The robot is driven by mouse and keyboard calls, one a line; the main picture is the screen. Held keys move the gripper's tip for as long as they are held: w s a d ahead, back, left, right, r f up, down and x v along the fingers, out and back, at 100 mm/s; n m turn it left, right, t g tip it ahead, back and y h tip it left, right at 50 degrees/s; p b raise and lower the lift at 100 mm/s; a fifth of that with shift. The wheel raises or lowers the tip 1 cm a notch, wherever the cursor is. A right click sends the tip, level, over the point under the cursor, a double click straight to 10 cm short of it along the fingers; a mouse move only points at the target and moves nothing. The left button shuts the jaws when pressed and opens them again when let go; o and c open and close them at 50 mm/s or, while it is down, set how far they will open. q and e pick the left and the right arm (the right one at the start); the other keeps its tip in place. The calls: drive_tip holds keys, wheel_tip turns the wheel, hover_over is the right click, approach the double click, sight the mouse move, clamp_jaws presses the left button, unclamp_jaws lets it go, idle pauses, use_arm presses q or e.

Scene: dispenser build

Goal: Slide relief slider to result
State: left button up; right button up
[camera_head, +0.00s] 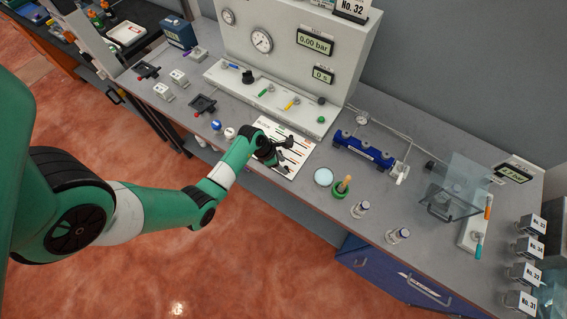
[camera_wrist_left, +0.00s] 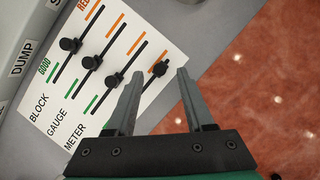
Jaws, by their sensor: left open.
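A white card (camera_wrist_left: 120,45) lies on the bench with several black sliders in slots, marked green at one end and orange or red at the other. Labels BLOCK, GAUGE and METER show in the left wrist view. The slider at the card's right edge (camera_wrist_left: 159,69) has its label hidden behind my gripper; its knob sits near the orange end. My left gripper (camera_wrist_left: 160,73) is open, and this knob appears between its fingertips; contact cannot be told. In the head view the left gripper (camera_head: 285,156) is over the card (camera_head: 297,152). My right gripper is not in view.
The grey gauge cabinet (camera_head: 290,40) stands behind the card. A blue valve block (camera_head: 363,152), a pale round dish (camera_head: 323,177), a green cup (camera_head: 340,190) and small bottles (camera_head: 360,209) stand to the right. Blue (camera_head: 215,126) and white (camera_head: 229,133) knobs are close on the left.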

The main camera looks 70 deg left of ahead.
use_arm(q)
drive_tip(key=shift+x, duration=0.75)
clamp_jaws()
idle(0.9)
